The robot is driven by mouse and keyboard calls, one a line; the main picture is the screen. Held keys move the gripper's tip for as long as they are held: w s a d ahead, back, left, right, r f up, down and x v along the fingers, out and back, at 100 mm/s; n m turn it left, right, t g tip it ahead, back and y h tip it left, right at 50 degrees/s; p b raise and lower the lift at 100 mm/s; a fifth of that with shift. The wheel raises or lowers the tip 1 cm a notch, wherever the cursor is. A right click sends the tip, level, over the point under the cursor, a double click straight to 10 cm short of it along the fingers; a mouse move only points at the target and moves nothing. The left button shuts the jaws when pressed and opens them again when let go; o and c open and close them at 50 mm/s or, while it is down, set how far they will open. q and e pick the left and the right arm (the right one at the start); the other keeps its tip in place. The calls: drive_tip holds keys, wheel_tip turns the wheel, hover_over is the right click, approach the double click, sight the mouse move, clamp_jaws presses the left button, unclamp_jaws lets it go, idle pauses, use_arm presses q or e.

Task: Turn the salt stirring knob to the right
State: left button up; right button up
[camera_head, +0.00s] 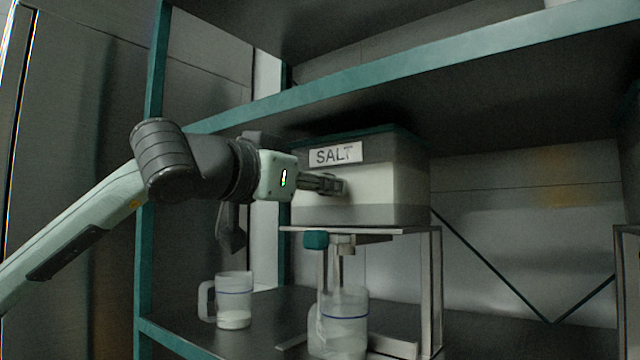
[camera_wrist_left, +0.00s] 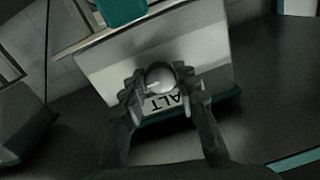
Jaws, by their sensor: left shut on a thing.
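The salt container (camera_head: 405,190) is a pale box with a dark green lid and a "SALT" label (camera_head: 335,154). It stands on a metal stand on the shelf. My left gripper (camera_head: 338,185) is at the front face of the box, just below the label. In the left wrist view, the round grey stirring knob (camera_wrist_left: 160,77) sits between the fingers of my left gripper (camera_wrist_left: 162,84), which are shut on it. A light mark shows on the knob's face. The knob is mostly hidden by the gripper in the head view. My right gripper is not in view.
A teal piece (camera_head: 316,240) is under the box's front. A clear jug (camera_head: 345,325) stands below it, and another jug (camera_head: 234,300) with white contents stands to the left. A teal-edged upper shelf (camera_head: 420,70) runs above.

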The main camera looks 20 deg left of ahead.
use_arm(q)
drive_tip(key=shift+f, duration=0.15)
drive_tip(key=o, duration=1.2)
drive_tip(key=shift+c, duration=0.2)
drive_tip(key=v, duration=1.2)
